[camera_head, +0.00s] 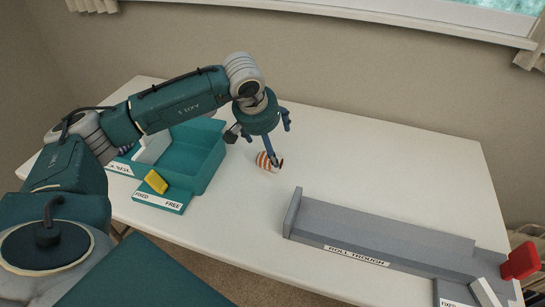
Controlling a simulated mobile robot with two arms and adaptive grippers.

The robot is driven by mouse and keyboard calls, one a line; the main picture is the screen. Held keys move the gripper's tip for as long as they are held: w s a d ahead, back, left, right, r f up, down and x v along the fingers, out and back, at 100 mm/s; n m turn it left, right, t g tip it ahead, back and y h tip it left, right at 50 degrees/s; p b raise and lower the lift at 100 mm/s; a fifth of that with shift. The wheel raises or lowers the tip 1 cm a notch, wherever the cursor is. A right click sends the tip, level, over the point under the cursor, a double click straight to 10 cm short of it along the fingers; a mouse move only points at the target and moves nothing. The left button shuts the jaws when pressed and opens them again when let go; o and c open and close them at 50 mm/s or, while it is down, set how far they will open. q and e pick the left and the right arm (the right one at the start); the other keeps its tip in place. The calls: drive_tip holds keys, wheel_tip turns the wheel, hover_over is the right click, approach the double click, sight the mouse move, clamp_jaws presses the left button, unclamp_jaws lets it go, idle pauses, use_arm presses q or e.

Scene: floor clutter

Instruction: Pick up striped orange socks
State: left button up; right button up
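The striped orange socks (262,161), a small orange-and-white roll, lie on the white table (350,165) near its middle, right of the teal bin. My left arm reaches over the bin from the left. My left gripper (273,158) points down over the socks. A finger runs down in front of the socks and covers part of them, with its dark tip at their right side. Whether the fingers close on the socks cannot be told from this angle. My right gripper is not in view.
The teal bin (208,165) stands at the left with a white item inside. A yellow block (155,181) sits on a teal plate labelled "FIXED FREE". A grey trough (375,235) labelled "ROLL TROUGH" fills the front right, with a red piece (520,262) at its end. The back right is clear.

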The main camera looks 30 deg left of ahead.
sight(268, 157)
use_arm(q)
drive_tip(key=shift+y, duration=0.3)
drive_tip(key=f, duration=0.1)
drive_tip(key=w+a+f, duration=0.1)
drive_tip(key=a+f, duration=0.1)
drive_tip(key=f, duration=0.1)
drive_tip(key=shift+w+a+p, duration=0.25)
drive_tip(key=shift+w+p, duration=0.05)
drive_tip(key=p+x, duration=0.1)
drive_tip(key=x, duration=0.4)
drive_tip(key=shift+f, duration=0.5)
drive_tip(key=c, duration=1.4)
